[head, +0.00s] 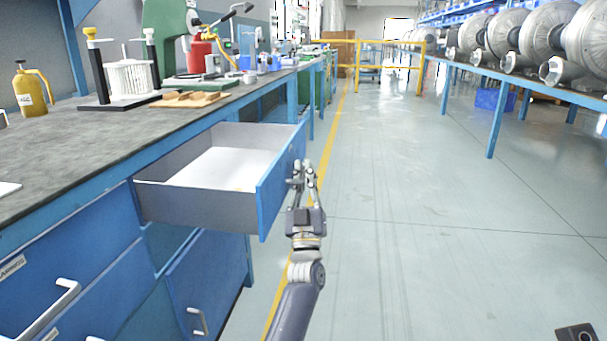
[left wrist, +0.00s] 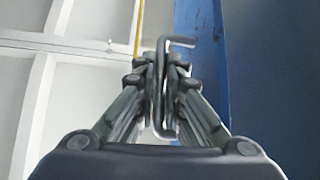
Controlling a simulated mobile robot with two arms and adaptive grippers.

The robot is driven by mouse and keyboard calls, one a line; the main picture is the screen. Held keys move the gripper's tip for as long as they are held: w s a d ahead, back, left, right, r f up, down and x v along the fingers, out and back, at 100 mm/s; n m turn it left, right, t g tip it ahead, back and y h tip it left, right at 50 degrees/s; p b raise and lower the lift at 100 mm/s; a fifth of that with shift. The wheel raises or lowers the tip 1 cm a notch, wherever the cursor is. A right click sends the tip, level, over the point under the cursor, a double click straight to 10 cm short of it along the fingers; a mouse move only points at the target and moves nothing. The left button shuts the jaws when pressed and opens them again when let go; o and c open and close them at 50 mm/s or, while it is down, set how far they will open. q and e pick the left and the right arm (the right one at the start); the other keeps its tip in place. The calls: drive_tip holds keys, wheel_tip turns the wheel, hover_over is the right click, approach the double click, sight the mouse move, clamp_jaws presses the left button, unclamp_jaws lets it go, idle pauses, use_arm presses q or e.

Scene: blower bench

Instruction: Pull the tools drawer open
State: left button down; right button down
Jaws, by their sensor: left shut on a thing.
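The tools drawer (head: 200,207) stands well out from the bench in the head view, with grey side walls, a white floor and a blue front panel. It looks empty. My left gripper (head: 303,172) is at the outer face of that front, its fingers closed around the drawer's handle. In the left wrist view the bent grey handle (left wrist: 180,41) runs between the fingertips of the left gripper (left wrist: 161,75), beside the blue front (left wrist: 205,60). The label on the drawer front is hidden from the head camera.
Below are a closed drawer (head: 75,285) and a cabinet door (head: 210,275). The aisle floor (head: 430,220) is clear.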

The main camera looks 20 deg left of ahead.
use_arm(q)
drive_tip(key=shift+f, duration=0.1)
drive_tip(key=c, duration=2)
unclamp_jaws()
drive_tip(key=shift+o, duration=0.2)
drive_tip(key=v, duration=1.2)
